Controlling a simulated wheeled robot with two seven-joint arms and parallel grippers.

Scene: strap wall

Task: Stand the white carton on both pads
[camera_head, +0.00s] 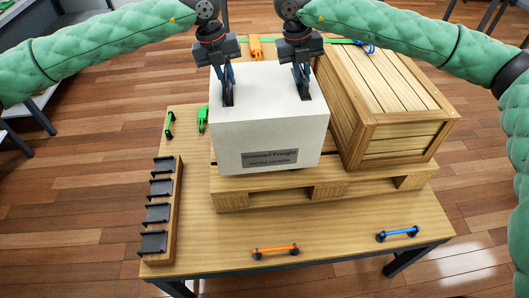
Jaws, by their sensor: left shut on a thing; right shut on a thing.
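The white carton (265,125) is upright over the left part of the wooden pallet (235,195), its grey label facing me. Its lower front edge is close to the pallet boards; I cannot tell whether it touches them or hangs just above. My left gripper (228,98) is shut on the carton at the left of its top. My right gripper (304,92) is shut on the carton at the right of its top. The exact grip points are hard to make out. I cannot see the pads clearly; the carton hides the pallet area beneath it.
A slatted wooden crate (385,95) stands on the pallet close to the carton's right. A rack with black pieces (160,215) lies left on the table (350,232). Orange (275,251) and blue (397,234) bars lie in front. A green buckle (203,120) lies left of the carton.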

